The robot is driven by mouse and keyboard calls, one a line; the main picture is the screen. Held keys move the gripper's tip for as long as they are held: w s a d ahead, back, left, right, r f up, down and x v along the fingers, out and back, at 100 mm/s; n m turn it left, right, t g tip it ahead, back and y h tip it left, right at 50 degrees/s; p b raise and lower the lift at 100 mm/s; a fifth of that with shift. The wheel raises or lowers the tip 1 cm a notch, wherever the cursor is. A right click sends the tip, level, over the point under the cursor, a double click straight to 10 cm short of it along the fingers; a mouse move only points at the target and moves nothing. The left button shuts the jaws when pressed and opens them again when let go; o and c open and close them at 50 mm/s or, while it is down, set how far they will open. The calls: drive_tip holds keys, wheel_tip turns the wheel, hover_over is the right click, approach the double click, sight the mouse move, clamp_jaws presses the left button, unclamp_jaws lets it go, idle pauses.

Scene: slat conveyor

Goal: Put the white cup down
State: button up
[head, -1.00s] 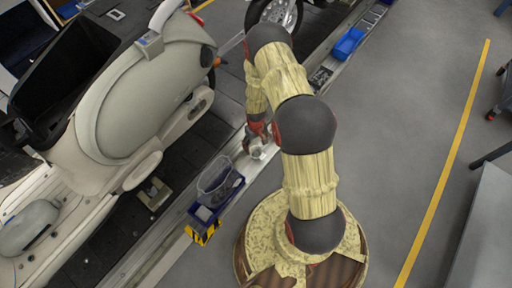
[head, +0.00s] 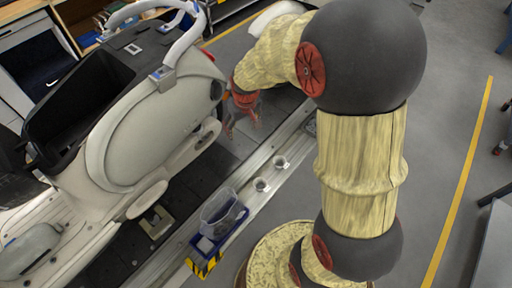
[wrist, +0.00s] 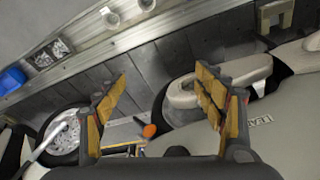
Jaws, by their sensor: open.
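Two small pale cups stand on the metal rail beside the conveyor in the head view, a nearer cup (head: 261,184) and a farther cup (head: 281,161). The same two cups show at the top of the wrist view, side by side (wrist: 110,18) and (wrist: 147,5). Both look whitish grey, and I cannot tell which is the white one. My gripper (head: 244,124) is apart from both cups, up and left of them over the dark slats. In the wrist view my gripper (wrist: 161,75) has its fingers spread wide with nothing between them.
A cream scooter (head: 130,135) stands on the slat conveyor at left, close to my gripper. A clear bin (head: 220,212) sits in a blue tray on the rail, nearer than the cups. A blue box (wrist: 12,79) lies farther along the rail.

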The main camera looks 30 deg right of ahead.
drive_tip(key=s+a+r+t, duration=0.1)
drive_tip(key=s+a+r, duration=0.1)
drive_tip(key=s+r, duration=0.4)
drive_tip(key=s+a+r, duration=0.3)
drive_tip(key=s+r, duration=0.1)
drive_tip(key=r, duration=0.4)
drive_tip(key=s+a+r+t, duration=0.1)
drive_tip(key=s+r, duration=0.1)
drive_tip(key=s, duration=0.4)
drive_tip(key=s+a+r, duration=0.1)
drive_tip(key=s+r, duration=0.2)
drive_tip(key=s, duration=0.3)
drive_tip(key=shift+a+r+t, duration=0.3)
drive_tip(key=shift+r+t, duration=0.05)
drive_tip(key=shift+t, duration=0.05)
drive_tip(key=shift+o, duration=0.6)
